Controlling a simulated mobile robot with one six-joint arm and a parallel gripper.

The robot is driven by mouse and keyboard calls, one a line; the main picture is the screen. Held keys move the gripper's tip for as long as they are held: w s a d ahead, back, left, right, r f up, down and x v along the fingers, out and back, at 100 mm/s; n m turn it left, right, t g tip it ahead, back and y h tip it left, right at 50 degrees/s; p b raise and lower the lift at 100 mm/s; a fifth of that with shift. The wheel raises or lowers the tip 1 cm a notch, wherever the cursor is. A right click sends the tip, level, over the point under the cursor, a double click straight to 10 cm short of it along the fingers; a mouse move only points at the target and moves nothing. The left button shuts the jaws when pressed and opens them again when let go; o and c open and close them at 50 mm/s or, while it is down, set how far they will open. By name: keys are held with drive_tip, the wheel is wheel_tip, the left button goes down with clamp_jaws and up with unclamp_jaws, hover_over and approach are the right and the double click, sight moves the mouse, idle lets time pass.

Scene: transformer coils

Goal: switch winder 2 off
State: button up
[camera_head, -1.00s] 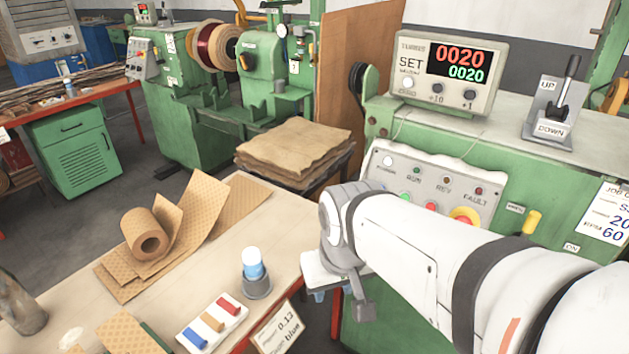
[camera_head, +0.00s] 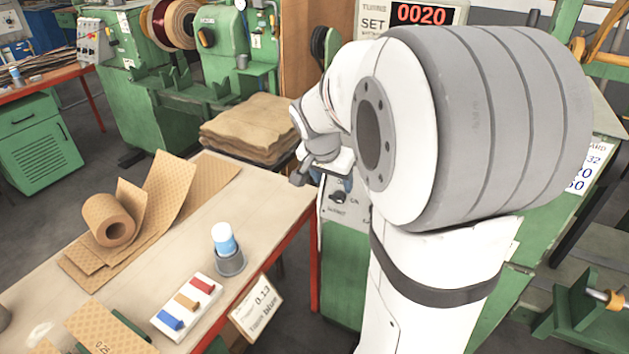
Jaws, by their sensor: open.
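The near green winder (camera_head: 343,285) stands at the right, with a turns counter (camera_head: 421,14) showing red 0020 at its top. I cannot read a winder number on it. A dark rotary switch (camera_head: 339,197) on a grey plate with an ON label shows low on its front, just below my gripper. The knob's exact setting is too small to tell. My gripper (camera_head: 312,176) is open and appears empty, in front of the winder's left side; I cannot tell whether it touches anything. My arm hides most of the winder's control panel and the lower part of the counter.
A workbench (camera_head: 262,210) at the left holds a cardboard roll (camera_head: 108,220), a blue-and-white cylinder in a grey cup (camera_head: 228,250) and a tray of coloured pieces (camera_head: 187,306). Stacked brown sheets (camera_head: 250,125) lie behind my gripper. Another green winder (camera_head: 150,95) stands further back.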

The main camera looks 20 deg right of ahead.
sight(336, 197)
drive_tip(key=x, duration=0.6)
drive_tip(key=shift+f, duration=0.3)
